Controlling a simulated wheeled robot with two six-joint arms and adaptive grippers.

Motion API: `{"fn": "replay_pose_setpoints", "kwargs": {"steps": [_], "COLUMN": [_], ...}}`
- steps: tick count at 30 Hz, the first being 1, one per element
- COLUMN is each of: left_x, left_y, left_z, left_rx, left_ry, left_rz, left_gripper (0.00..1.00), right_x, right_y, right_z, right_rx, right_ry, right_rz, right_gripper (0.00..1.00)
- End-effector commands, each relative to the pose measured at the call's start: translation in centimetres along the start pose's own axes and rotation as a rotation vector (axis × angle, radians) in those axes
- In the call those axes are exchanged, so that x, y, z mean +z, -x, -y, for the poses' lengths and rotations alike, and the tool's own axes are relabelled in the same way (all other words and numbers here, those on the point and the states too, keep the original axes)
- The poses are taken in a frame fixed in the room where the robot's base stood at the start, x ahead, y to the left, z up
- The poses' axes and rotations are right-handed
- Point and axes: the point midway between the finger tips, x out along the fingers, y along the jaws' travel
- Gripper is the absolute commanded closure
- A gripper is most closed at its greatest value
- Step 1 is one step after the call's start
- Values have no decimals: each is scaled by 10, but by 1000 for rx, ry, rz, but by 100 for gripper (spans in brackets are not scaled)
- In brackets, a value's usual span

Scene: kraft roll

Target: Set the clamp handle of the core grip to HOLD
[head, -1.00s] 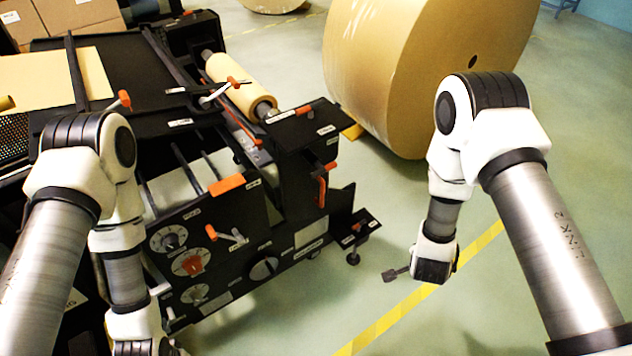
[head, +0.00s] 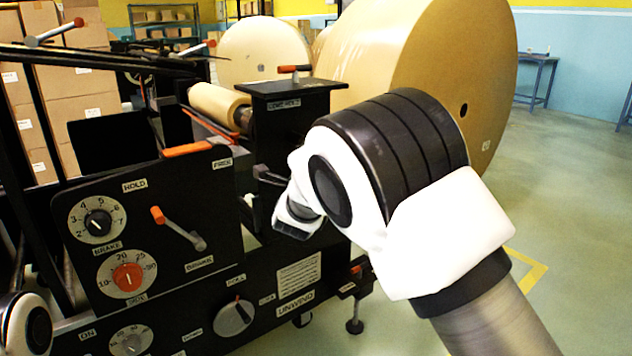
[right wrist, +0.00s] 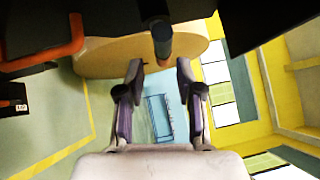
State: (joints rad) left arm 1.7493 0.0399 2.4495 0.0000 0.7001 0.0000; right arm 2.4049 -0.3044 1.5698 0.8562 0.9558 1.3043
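The unwind stand's black end block (head: 300,98) has a partly legible label on its front. An orange-tipped handle (head: 294,69) lies across its top; I cannot tell whether this is the core grip's clamp handle. A lever with an orange grip (head: 158,215) slants on the front panel, where HOLD and FREE labels show. My right gripper (right wrist: 158,68) is open and empty. In the wrist view, a dark post with a brownish end (right wrist: 162,40) stands just beyond its fingers, and an orange bar (right wrist: 60,45) is at upper left. My left gripper is out of view.
Dials and a BRAKE label fill the front panel (head: 230,250). A small kraft roll (head: 215,103) sits on the stand, with a large roll (head: 430,60) behind. Clear floor (head: 565,200) lies to the right. My right arm hides part of the stand.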

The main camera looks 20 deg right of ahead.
Motion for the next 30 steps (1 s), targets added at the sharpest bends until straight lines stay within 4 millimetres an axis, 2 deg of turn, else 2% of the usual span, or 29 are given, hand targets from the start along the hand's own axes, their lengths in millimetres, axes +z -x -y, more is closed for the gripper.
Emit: {"fn": "replay_pose_setpoints", "kwargs": {"steps": [1,5,12,16,25,26,27,29,30], "left_x": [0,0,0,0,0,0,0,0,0], "left_y": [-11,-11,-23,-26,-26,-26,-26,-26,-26], "left_z": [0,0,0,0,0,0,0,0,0], "left_rx": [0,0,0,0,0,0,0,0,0], "left_ry": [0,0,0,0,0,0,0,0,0], "left_rz": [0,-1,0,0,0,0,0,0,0], "left_gripper": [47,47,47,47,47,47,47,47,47], "right_x": [-1,-1,-2,-1,-1,-1,-1,-1,-1], "right_y": [1,-7,-51,-70,-78,-78,-78,-77,-77], "right_z": [-4,0,-1,0,2,2,2,2,2], "right_rx": [-9,-12,-11,-10,-10,-10,-10,-10,-10], "right_ry": [-4,-8,-8,-6,-3,-3,-3,-3,-3], "right_rz": [1,1,-1,0,1,1,1,1,1], "right_gripper": [64,64,64,64,64,68,82,100,100]}}
